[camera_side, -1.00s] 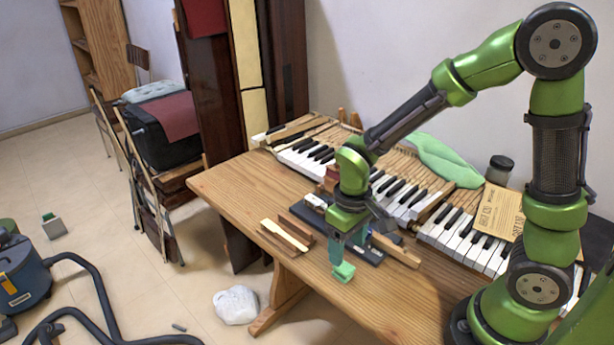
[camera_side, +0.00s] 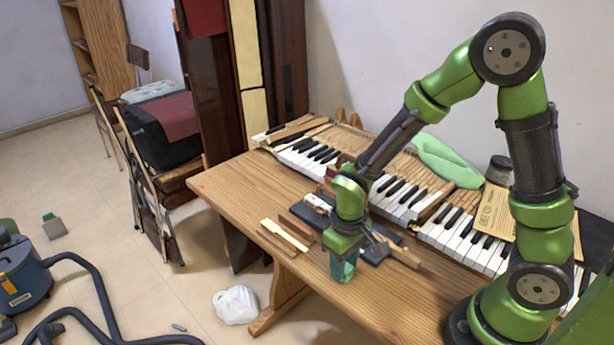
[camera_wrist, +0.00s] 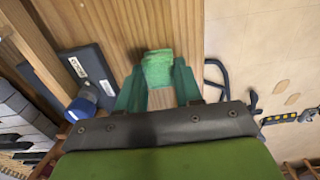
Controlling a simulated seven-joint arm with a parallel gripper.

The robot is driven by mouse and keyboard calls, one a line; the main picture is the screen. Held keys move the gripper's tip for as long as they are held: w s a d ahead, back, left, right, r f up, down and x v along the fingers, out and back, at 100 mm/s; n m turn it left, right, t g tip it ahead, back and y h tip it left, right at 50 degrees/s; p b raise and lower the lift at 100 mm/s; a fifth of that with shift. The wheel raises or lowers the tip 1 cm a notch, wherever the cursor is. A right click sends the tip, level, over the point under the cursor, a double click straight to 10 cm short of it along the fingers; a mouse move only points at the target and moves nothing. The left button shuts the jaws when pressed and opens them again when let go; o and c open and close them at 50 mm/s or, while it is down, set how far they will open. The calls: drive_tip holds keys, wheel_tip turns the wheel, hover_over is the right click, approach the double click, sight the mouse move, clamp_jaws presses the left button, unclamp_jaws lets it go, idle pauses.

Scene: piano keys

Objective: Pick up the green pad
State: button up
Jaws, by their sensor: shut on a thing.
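The green pad (camera_wrist: 157,70) shows in the wrist view between the two green fingers of my gripper (camera_wrist: 157,86). The fingers are shut on it, one on each side. In the side view my gripper (camera_side: 343,266) points down at the front edge of the wooden table, with its fingers around the pad. The pad is mostly hidden there by the fingers. I cannot tell whether it touches the tabletop.
Wooden strips (camera_side: 285,236) lie on the table left of my gripper. A dark slab (camera_wrist: 88,75) and a blue-capped thing (camera_wrist: 83,106) are close by. The piano keys (camera_side: 397,198) run behind. The table (camera_side: 232,191) is clear at its left end.

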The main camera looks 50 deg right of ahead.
drive_tip(key=shift+c, duration=0.4)
drive_tip(key=shift+r, duration=0.15)
drive_tip(key=shift+r, duration=0.4)
wheel_tip(320, 180, up, 9)
